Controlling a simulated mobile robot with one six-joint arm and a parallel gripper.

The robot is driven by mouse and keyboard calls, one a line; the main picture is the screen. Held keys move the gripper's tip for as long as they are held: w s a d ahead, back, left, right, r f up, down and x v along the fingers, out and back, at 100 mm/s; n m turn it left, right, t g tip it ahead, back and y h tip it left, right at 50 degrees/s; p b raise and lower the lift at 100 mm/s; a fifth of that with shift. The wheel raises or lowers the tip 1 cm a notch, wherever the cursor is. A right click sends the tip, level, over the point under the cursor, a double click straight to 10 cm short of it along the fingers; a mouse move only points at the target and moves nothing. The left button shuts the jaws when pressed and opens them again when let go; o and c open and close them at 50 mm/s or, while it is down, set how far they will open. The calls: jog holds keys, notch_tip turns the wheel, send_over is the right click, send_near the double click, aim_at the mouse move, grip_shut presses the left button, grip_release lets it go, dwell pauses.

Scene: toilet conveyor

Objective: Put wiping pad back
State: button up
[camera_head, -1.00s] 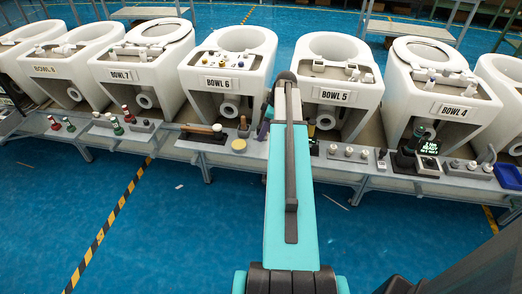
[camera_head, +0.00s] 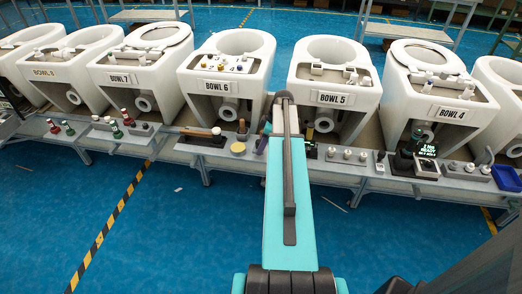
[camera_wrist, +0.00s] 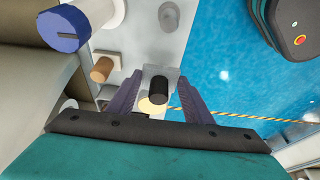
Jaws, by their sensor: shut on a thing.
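My gripper (camera_wrist: 158,82) shows in the wrist view as two dark purple fingers, shut on a small pale grey block (camera_wrist: 160,72) with a black cylindrical grip. This looks like the wiping pad. In the head view my teal arm reaches to the bench in front of Bowl 5 and Bowl 6, and hides most of the gripper and the held pad. I cannot tell whether the pad touches the bench.
The grey bench (camera_head: 345,172) runs below the row of white bowls. A round yellowish disc (camera_head: 238,148) lies left of my arm; several small knobs (camera_head: 347,153) stand to its right. A blue-capped cylinder (camera_wrist: 63,30) and a brown cylinder (camera_wrist: 102,69) show in the wrist view.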

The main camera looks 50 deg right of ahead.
jog(key=shift+f, duration=1.55)
jog(key=shift+f, duration=0.15)
jog(key=o, duration=1.5)
jog(key=b+v, duration=0.1)
jog(key=v, duration=1.1)
